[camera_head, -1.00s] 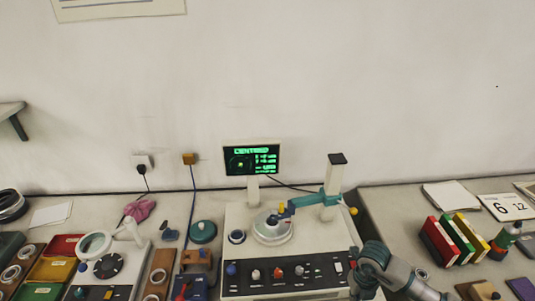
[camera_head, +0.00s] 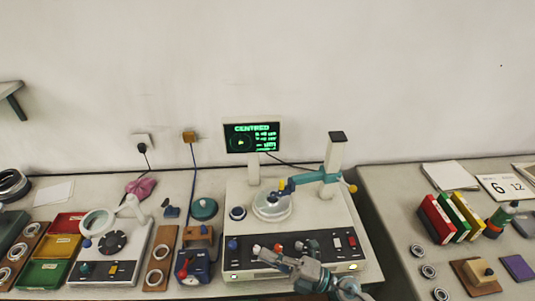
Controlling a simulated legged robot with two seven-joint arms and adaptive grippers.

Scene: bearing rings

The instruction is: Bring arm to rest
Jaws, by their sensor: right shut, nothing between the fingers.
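My right arm comes in from the bottom edge. Its gripper (camera_head: 264,251) points left over the front panel of the white measuring machine (camera_head: 237,258); it is shut and empty. I cannot tell if it touches the panel. The machine has a round turntable (camera_head: 271,210) with a teal probe arm (camera_head: 313,178) reaching over it from a white post. The screen (camera_head: 253,137) behind reads "CENTRED" in green. My left gripper is out of view.
To the left are a white ring-lamp station (camera_head: 107,243), coloured trays (camera_head: 43,273) and a blue device (camera_head: 193,265). To the right are binders (camera_head: 450,218), loose bearing rings (camera_head: 428,271) and a wooden block (camera_head: 476,274). The wall (camera_head: 350,80) closes the back.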

